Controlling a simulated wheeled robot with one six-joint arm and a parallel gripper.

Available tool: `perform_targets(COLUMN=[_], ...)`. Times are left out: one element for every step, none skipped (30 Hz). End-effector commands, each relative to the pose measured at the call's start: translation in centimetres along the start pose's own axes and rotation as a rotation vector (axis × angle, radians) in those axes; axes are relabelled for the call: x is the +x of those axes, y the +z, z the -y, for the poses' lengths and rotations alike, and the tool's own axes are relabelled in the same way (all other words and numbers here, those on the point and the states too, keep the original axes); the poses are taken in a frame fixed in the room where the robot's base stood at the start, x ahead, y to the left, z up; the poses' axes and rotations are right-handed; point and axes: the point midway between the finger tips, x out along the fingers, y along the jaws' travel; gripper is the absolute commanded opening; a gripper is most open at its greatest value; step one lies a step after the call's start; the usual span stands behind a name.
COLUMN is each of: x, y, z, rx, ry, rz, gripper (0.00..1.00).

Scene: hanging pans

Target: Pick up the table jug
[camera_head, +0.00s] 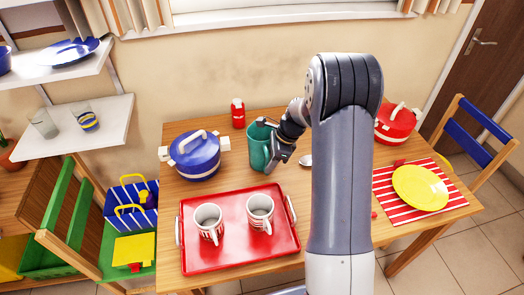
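A teal green jug (257,148) stands upright near the back middle of the wooden table, behind the red tray. My gripper (270,146) is at the jug's right side, with its fingers close against or overlapping the jug in the picture. The gripper partly covers the jug's right side, so a handle there is hidden. I cannot tell whether the fingers touch the jug or are closed on it.
A blue lidded pot (195,158) stands left of the jug, and a red bottle (238,113) behind it. A red tray (240,262) with two mugs lies in front.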

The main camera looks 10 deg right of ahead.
Motion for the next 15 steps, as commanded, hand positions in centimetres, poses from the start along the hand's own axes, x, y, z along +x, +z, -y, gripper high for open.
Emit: perform_targets(x=[0.06, 0.06, 0.05, 0.04, 0.04, 0.03, 0.03, 0.02, 0.02, 0.01, 0.01, 0.01, 0.00, 0.00, 0.00], y=[0.01, 0.01, 0.01, 0.01, 0.00, 0.00, 0.00, 0.00, 0.00, 0.00, 0.00, 0.00, 0.00, 0.00, 0.00], z=[0.00, 0.00, 0.01, 0.01, 0.01, 0.01, 0.01, 0.01, 0.02, 0.02, 0.02, 0.02, 0.02, 0.02, 0.02], rx=[0.000, 0.000, 0.000, 0.000, 0.000, 0.000, 0.000, -0.001, 0.000, 0.000, 0.000, 0.000, 0.000, 0.000, 0.000], ry=[0.000, 0.000, 0.000, 0.000, 0.000, 0.000, -0.001, -0.001, -0.001, -0.001, -0.001, -0.001, -0.001, -0.001, -0.001], rz=[0.000, 0.000, 0.000, 0.000, 0.000, 0.000, 0.000, 0.000, 0.000, 0.000, 0.000, 0.000, 0.000, 0.000, 0.000], gripper=[0.40, 0.40, 0.40, 0.40, 0.40, 0.38, 0.36, 0.33, 0.30, 0.27, 0.25, 0.22, 0.19, 0.17, 0.14])
